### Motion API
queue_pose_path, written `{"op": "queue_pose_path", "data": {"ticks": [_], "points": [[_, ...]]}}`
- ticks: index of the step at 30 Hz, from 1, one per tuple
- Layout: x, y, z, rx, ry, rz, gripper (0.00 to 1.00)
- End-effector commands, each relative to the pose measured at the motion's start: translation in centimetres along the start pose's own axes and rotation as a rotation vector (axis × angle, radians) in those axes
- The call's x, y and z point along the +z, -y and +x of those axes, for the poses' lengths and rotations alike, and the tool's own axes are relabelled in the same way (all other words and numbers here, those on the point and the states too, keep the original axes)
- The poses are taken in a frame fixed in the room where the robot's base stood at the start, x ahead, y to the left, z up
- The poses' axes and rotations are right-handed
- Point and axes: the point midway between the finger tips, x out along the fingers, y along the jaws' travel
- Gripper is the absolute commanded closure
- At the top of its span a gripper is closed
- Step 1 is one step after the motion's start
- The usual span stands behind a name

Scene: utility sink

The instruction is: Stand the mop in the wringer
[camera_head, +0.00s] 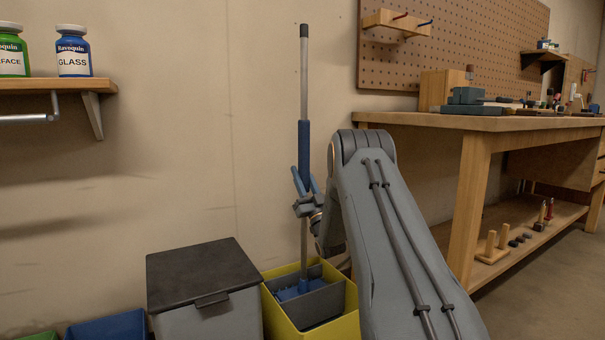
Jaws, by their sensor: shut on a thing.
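The mop (304,85) stands upright, with a grey pole, a dark top cap and a blue grip sleeve. My gripper (304,186) is shut on the mop around the lower part of the blue sleeve. The mop's blue head (291,291) is down inside the grey wringer (325,302), which sits in a yellow bucket (348,314). I cannot tell whether the head rests on the wringer's floor. My arm hides part of the bucket's right side.
A grey bin with a dark lid (197,270) stands left of the bucket, close to it. A blue bin (110,328) is farther left. A wooden workbench (470,122) is on the right. A shelf with bottles (50,86) hangs at upper left. The wall is behind the mop.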

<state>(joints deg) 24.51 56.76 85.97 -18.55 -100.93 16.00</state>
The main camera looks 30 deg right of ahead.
Motion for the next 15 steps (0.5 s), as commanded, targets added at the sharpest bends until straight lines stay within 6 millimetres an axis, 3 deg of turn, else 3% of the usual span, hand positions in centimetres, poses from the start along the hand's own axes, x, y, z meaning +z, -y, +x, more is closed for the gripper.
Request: {"op": "queue_pose_path", "data": {"ticks": [6, 7, 9, 10, 15], "points": [[-0.11, -0.02, 0.08, -0.001, -0.002, -0.001, 1.0], [-0.11, -0.02, 0.08, -0.001, -0.002, -0.001, 0.69], [-0.1, -0.02, 0.08, 0.0, -0.002, -0.001, 0.58], [-0.08, -0.02, 0.07, 0.0, -0.002, 0.0, 0.53], [-0.04, -0.02, 0.03, 0.0, -0.001, 0.0, 0.53]]}}
